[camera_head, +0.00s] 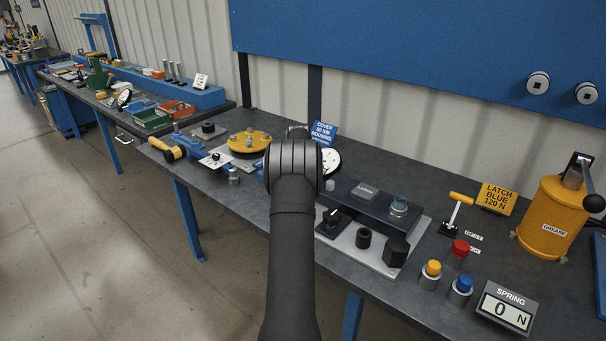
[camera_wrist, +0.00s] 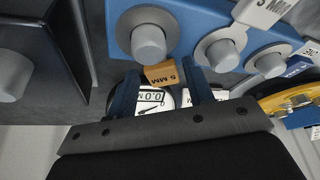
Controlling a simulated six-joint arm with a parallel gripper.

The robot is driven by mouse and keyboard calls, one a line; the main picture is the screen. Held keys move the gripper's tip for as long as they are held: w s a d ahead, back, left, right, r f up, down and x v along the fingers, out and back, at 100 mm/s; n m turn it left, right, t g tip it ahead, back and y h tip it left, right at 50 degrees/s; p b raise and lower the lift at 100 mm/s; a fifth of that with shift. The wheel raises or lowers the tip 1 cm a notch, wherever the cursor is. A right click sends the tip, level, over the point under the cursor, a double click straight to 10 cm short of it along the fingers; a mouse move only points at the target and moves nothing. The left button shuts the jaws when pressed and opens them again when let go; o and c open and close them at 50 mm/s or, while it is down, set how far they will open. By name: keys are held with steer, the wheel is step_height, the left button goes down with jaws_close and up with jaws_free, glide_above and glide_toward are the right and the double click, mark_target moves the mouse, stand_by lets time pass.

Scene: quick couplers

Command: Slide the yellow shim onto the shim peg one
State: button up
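My gripper (camera_wrist: 159,68) shows in the wrist view with two dark blue fingers apart. Between the fingertips I see a small orange-yellow piece marked "5 MM" (camera_wrist: 162,75), with visible gaps on both sides. I cannot tell whether it is the yellow shim or a label. Beyond it is a blue block with several grey pegs on round collars: a large peg (camera_wrist: 149,42), a middle peg (camera_wrist: 222,54) and a right peg (camera_wrist: 270,65). I cannot tell which is shim peg one. In the head view my arm hides the gripper and the area under it.
A white dial (camera_wrist: 151,101) is behind the fingers. A yellow disc (camera_head: 249,142) with knobs stands left of my arm. A dark latch box (camera_head: 365,199) is to the right. Coloured buttons (camera_head: 460,252) stand at the front right.

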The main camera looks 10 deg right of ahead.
steer(key=shift+o, duration=0.8)
steer(key=shift+r, duration=0.15)
steer(key=v, duration=1.7)
steer(key=x, duration=1.7)
steer(key=shift+r, duration=0.1)
